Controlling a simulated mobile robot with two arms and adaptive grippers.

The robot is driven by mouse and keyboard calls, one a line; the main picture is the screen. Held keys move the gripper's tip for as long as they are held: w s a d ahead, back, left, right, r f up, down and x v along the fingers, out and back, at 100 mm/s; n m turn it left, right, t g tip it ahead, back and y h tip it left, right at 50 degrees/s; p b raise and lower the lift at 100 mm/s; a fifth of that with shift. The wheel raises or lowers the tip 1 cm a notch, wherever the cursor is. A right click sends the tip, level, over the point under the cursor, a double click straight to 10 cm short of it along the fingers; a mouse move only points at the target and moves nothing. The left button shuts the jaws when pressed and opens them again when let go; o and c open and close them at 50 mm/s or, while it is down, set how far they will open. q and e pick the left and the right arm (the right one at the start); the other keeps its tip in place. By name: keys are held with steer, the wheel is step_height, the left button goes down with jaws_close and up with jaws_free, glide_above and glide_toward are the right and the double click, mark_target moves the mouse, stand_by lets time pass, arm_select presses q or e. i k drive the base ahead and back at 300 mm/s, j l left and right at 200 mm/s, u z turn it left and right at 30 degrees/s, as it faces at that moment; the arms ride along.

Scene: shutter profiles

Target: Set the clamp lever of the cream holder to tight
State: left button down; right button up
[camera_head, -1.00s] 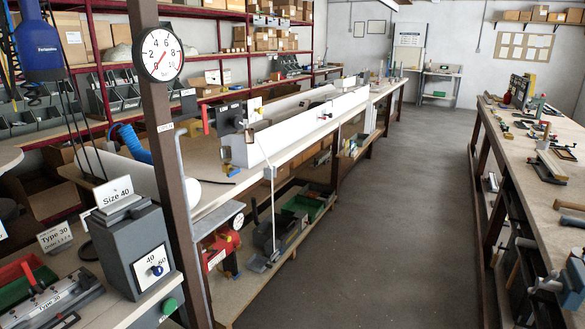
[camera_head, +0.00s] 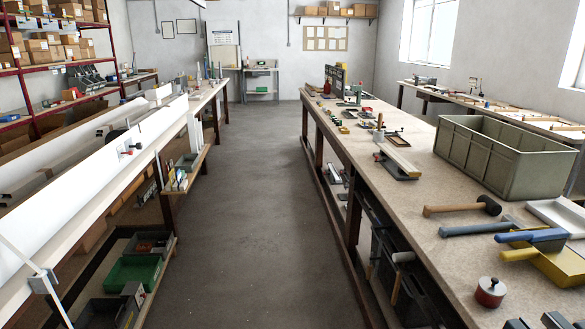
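A long cream block on a dark grey base (camera_head: 397,160) lies on the right-hand bench, near its left edge. A small brown upright piece (camera_head: 379,130) stands at its far end. It may be the cream holder and its clamp lever, but it is too small to tell, and I cannot read any lever setting. Neither of my grippers shows in the head view.
The right bench (camera_head: 345,125) bears a grey-green crate (camera_head: 505,152), a mallet (camera_head: 462,207), blue- and yellow-handled tools and a red round pot (camera_head: 490,291). A long white-fronted bench (camera_head: 95,180) runs along the left. The grey floor aisle (camera_head: 245,200) between them is clear.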

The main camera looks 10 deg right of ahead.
mark_target(396, 166)
steer(key=i+z, duration=0.15)
steer(key=i, duration=0.4)
steer(key=i+j+z, duration=0.15)
steer(key=i, duration=0.45)
steer(key=i+j+z, duration=0.2)
steer(key=i, duration=0.35)
steer(key=i+j+z, duration=0.2)
steer(key=i+z, duration=0.25)
steer(key=i+j+z, duration=0.3)
steer(key=z, duration=0.15)
steer(key=i+j+z, duration=0.3)
steer(key=j+z, duration=0.15)
steer(key=i+j+z, duration=0.15)
steer(key=j+z, duration=0.3)
steer(key=j, duration=0.2)
steer(key=j+z, duration=0.25)
steer(key=j, duration=0.4)
steer(key=j+z, duration=0.2)
steer(key=j, duration=0.5)
steer(key=k+j+z, duration=0.1)
steer(key=j+z, duration=0.15)
steer(key=j, duration=0.4)
